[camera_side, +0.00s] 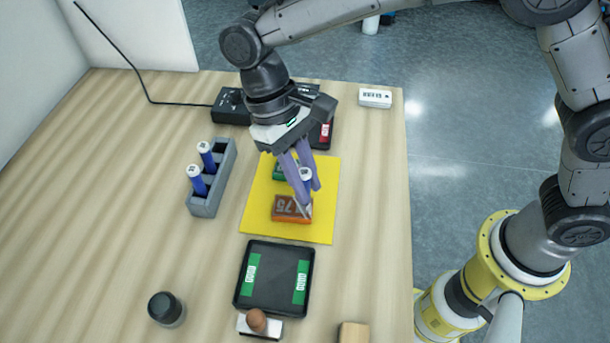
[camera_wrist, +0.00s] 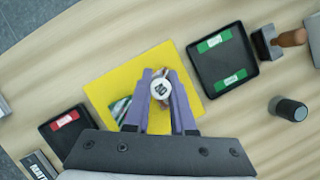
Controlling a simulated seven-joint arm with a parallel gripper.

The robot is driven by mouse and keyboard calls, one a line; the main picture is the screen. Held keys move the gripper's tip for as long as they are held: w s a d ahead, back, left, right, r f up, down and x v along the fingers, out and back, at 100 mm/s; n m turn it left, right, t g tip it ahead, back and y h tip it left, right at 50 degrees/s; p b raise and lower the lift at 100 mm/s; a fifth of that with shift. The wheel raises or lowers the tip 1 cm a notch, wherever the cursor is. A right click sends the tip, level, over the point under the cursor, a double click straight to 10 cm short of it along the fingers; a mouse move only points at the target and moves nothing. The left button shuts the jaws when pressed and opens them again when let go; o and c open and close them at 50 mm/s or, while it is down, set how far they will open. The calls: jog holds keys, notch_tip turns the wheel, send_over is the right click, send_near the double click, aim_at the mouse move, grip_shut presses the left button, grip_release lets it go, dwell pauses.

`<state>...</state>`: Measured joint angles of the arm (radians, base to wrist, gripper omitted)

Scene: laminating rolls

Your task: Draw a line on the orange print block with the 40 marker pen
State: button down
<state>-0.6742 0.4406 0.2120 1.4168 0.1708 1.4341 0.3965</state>
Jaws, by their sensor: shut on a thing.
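My gripper (camera_side: 304,190) has two purple fingers shut on a marker pen with a white cap end (camera_side: 306,174). The pen's white end also shows between the fingers in the wrist view (camera_wrist: 161,89); its number is too small to read surely. The orange print block (camera_side: 285,209), marked with what looks like 75, lies on the yellow mat (camera_side: 323,228). The fingers and pen are over the block's right end in the side view. Whether the tip touches the block cannot be told. In the wrist view the fingers and pen hide most of the block.
A green block (camera_side: 279,173) lies behind on the mat. A grey rack (camera_side: 206,207) at left holds two blue pens. A black tray with green labels (camera_side: 273,279) is in front; a red-labelled one (camera_side: 325,133) is behind. A stamp (camera_side: 257,322) and dark jar (camera_side: 166,309) stand nearer.

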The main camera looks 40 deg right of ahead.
jog(key=shift+a, duration=0.1)
dwell(0.3)
jog(key=shift+w+a, duration=0.25)
jog(key=shift+w, duration=0.05)
jog(key=shift+w+a+f, duration=0.1)
jog(key=shift+w+a, duration=0.05)
jog(key=shift+w+a, duration=0.15)
jog(key=shift+a, duration=0.1)
jog(key=shift+w+a, duration=0.2)
jog(key=shift+w, duration=0.05)
jog(key=shift+w+a, duration=0.1)
jog(key=shift+w+a, duration=0.2)
jog(key=shift+a, duration=0.05)
jog(key=shift+w+a, duration=0.25)
jog(key=shift+a, duration=0.05)
dwell(0.3)
